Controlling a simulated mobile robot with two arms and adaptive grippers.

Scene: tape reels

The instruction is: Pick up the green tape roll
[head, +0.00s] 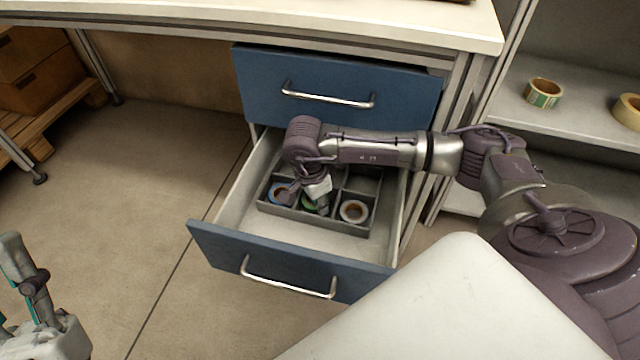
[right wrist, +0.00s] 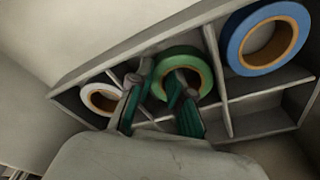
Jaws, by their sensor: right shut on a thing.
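The green tape roll (head: 308,206) sits in the middle front compartment of a grey divided organiser (head: 310,219) inside the open lower drawer (head: 228,207). It shows clearly in the right wrist view (right wrist: 188,55). My right gripper (right wrist: 160,82) is shut on its ring wall, one finger in the hole and the other outside the rim; from the head, the gripper partly hides the roll. My left gripper (head: 25,290) is at the lower left edge, far from the drawer, partly cut off, and its opening is unclear.
A blue roll (head: 279,193) and a white roll (head: 354,211) occupy the neighbouring compartments. The upper blue drawer (head: 330,85) sits above, under the bench top (head: 350,22). More rolls (head: 542,92) stand on the right shelf.

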